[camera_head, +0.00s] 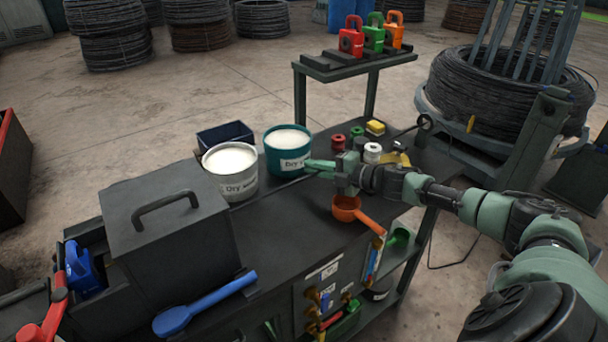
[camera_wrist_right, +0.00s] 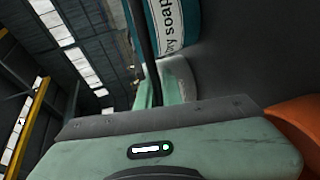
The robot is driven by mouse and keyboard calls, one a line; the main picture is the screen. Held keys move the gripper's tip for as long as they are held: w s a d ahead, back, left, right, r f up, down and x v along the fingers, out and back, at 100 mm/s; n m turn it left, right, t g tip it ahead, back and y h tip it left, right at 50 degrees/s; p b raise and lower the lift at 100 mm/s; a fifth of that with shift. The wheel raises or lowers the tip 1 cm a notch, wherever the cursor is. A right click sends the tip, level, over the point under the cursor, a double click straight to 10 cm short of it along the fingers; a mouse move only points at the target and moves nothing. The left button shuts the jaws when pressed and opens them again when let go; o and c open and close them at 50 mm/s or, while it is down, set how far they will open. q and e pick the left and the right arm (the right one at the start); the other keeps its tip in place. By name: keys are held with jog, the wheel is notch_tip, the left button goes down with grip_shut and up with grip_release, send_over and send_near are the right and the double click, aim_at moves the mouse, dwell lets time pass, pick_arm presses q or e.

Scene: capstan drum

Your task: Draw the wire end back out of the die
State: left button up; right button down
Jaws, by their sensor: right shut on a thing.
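My right gripper (camera_head: 312,166) is over the bench, just right of the teal soap tub, with its green fingers pointing left. It is shut on a thin dark rod, which looks like the wire (camera_wrist_right: 141,32); in the right wrist view this runs up from between the fingers (camera_wrist_right: 160,92), past the tub. In the head view a thin dark line (camera_head: 272,186) runs from near the fingers left towards the black box with a handle (camera_head: 165,222). I cannot make out the die or the wire's tip. My left gripper is not in view.
The white soap tub (camera_head: 232,188) and teal soap tub (camera_head: 286,160) stand close to the right gripper. An orange scoop (camera_head: 346,208) lies just below it. Small spools and a yellow block (camera_head: 375,127) sit behind. A blue scoop (camera_head: 200,305) lies at the bench front.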

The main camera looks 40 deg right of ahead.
jog(key=shift+d, duration=0.15)
jog(key=c, duration=1.6)
grip_release()
jog(key=shift+o, duration=0.2)
jog(key=shift+s+d+f, duration=0.1)
jog(key=shift+s+d, duration=0.1)
jog(key=shift+s, duration=0.25)
jog(key=b+v, duration=0.1)
jog(key=v, duration=0.3)
jog(key=shift+v, duration=1.45)
jog(key=shift+r, duration=0.25)
